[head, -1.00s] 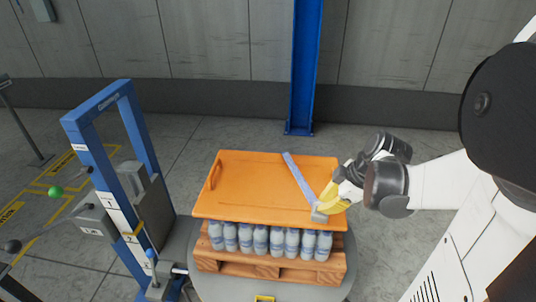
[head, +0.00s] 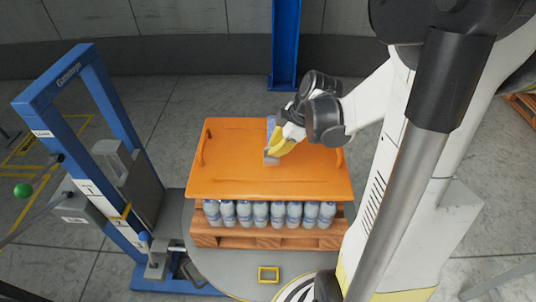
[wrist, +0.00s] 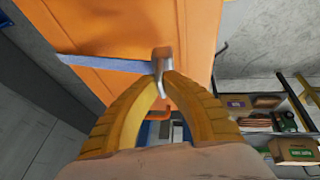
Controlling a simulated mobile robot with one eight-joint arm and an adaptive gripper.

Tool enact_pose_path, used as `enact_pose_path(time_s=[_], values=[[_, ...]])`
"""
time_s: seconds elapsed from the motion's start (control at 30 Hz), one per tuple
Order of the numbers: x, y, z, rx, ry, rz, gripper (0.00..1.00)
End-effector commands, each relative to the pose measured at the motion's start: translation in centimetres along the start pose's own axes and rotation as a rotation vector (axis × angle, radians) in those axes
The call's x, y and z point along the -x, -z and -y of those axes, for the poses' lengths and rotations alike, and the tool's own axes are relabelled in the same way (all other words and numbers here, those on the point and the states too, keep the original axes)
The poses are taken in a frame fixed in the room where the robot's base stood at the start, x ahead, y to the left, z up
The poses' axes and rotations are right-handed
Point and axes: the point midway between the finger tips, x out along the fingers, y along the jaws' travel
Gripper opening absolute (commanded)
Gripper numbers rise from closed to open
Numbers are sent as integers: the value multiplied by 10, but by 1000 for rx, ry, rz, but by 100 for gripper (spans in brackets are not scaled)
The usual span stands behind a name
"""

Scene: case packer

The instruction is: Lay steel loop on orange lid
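The steel loop (head: 271,124) is a thin grey-blue band with a bright metal end piece, over the middle of the orange lid (head: 225,172). My yellow-fingered gripper (head: 277,150) is shut on it near the end piece. In the wrist view the steel loop (wrist: 105,64) runs left from my gripper's fingertips (wrist: 163,78), across the orange lid (wrist: 190,25). I cannot tell whether the band touches the lid. The lid lies flat on several bottles, and my gripper hides part of the band.
The bottles (head: 260,213) stand on a wooden pallet (head: 265,237) on a round grey turntable (head: 235,268). A blue-framed machine (head: 90,180) stands at left, and a blue post (head: 285,45) rises behind. The wrist view shows a shelf with boxes (wrist: 297,150) at right.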

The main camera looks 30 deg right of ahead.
Motion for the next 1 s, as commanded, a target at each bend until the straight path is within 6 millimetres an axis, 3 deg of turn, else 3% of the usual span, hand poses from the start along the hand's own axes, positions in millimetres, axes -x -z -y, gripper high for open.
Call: enact_pose_path(time_s=[0.13, 0.4, 0.73, 0.8, 0.83, 1.0], values=[[-9, 4, -1, -1, -1, 0, 0], [-42, -10, 6, -2, -1, 0, 0], [-45, -12, 7, -1, -1, 0, 0], [-44, -11, 7, -1, -1, 0, 22], [-44, -11, 7, -1, -1, 0, 27], [-44, -11, 7, -1, -1, 0, 27]])
